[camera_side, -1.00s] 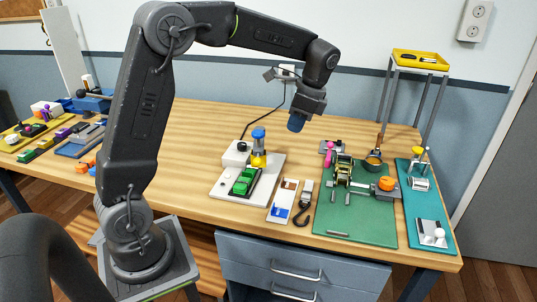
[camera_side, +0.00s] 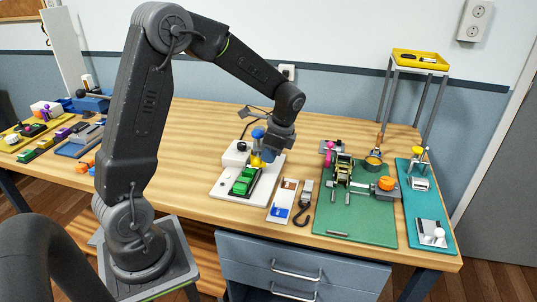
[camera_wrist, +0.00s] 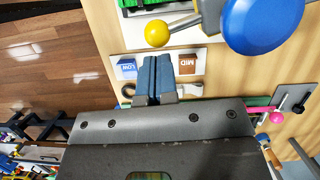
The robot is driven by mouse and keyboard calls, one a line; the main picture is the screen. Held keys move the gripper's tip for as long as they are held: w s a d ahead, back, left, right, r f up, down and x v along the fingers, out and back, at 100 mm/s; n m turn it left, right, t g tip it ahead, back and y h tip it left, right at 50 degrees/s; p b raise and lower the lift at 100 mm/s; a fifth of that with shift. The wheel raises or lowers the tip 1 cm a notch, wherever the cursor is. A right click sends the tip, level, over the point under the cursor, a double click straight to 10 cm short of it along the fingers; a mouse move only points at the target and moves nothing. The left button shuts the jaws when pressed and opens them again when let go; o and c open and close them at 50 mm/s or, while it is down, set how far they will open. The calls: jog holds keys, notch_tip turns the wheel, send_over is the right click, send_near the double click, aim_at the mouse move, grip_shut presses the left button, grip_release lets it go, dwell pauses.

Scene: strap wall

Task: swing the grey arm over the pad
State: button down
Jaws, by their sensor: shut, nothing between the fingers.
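The grey arm (camera_wrist: 183,23) shows in the wrist view as a short bar with a yellow ball (camera_wrist: 157,33) at its end and a large blue knob (camera_wrist: 262,22) at its other end. In the side view the blue knob (camera_side: 258,133) and yellow ball (camera_side: 255,162) stand on the white base plate (camera_side: 222,191). My gripper (camera_wrist: 157,60) is shut and empty. In the side view it is low, just right of the blue knob (camera_side: 268,156) and partly hides this fixture. A white card (camera_wrist: 156,62) with blue LOW and brown MID labels lies beneath the fingers in the wrist view. I cannot tell which surface is the pad.
A green block (camera_side: 244,181) sits on the white plate. The white card (camera_side: 283,202) and a black hook (camera_side: 302,206) lie to the right. A green board (camera_side: 345,225) with a reel and pink knob is further right. Bare wood (camera_side: 200,125) is free behind.

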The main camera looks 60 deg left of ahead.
jog(key=shift+s, duration=0.1)
jog(key=shift+m, duration=0.6)
jog(key=s, duration=0.1)
jog(key=s+a, duration=0.1)
jog(key=s, duration=0.1)
jog(key=s+a, duration=0.1)
jog(key=shift+s+a, duration=0.2)
jog(key=shift+a, duration=0.05)
jog(key=w+d+r, duration=0.4)
jog(key=d+r, duration=0.2)
jog(key=r, duration=0.4)
jog(key=s+d+r+n+t+h, duration=0.1)
jog(key=s+d+n+t, duration=0.3)
jog(key=s+d, duration=0.2)
jog(key=s+d+r+n+t+h, duration=0.1)
jog(key=s+d+n+t, duration=0.3)
jog(key=s, duration=0.5)
jog(key=shift+s+d+r+n, duration=0.25)
jog(key=shift+d+r+n, duration=0.5)
jog(key=shift+d, duration=0.1)
